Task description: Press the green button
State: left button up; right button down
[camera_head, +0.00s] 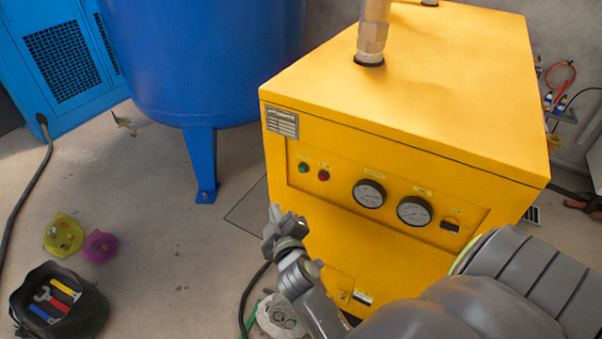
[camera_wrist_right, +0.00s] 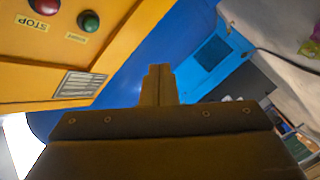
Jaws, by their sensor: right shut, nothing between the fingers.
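The green button (camera_head: 303,168) is on the upper left of the yellow machine's front panel, left of a red button (camera_head: 323,175). In the right wrist view the green button (camera_wrist_right: 89,21) shows at the upper left, above its inverted label. My right gripper (camera_head: 275,213) is shut and empty. In the head view it appears below and left of the green button, apart from it. Its closed fingers (camera_wrist_right: 158,72) point away in the right wrist view, with the green button off to their left. My left gripper is not in view.
The yellow machine (camera_head: 420,80) also carries two round gauges (camera_head: 369,194) and a black switch (camera_head: 450,226). A blue tank (camera_head: 200,60) stands on legs to its left.

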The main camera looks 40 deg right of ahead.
aim_at(302, 169)
jog(key=r, duration=0.3)
jog(key=shift+s+d+t+h, duration=0.1)
jog(key=shift+d+t+h, duration=0.1)
jog(key=shift+t+h, duration=0.1)
jog(key=shift+d+f, duration=0.1)
jog(key=shift+d, duration=0.05)
jog(key=shift+w+d, duration=0.55)
jog(key=shift+d, duration=0.75)
jog(key=shift+w+d, duration=0.6)
jog(key=shift+d, duration=0.75)
jog(key=shift+w+d, duration=0.55)
jog(key=shift+d, duration=0.75)
jog(key=shift+d, duration=0.1)
jog(key=shift+w+d+b, duration=0.15)
jog(key=shift+d+b, duration=0.15)
jog(key=shift+w+d, duration=0.2)
jog(key=shift+d, duration=0.2)
jog(key=shift+a, duration=0.15)
jog(key=shift+s+a, duration=0.35)
jog(key=shift+a, duration=0.35)
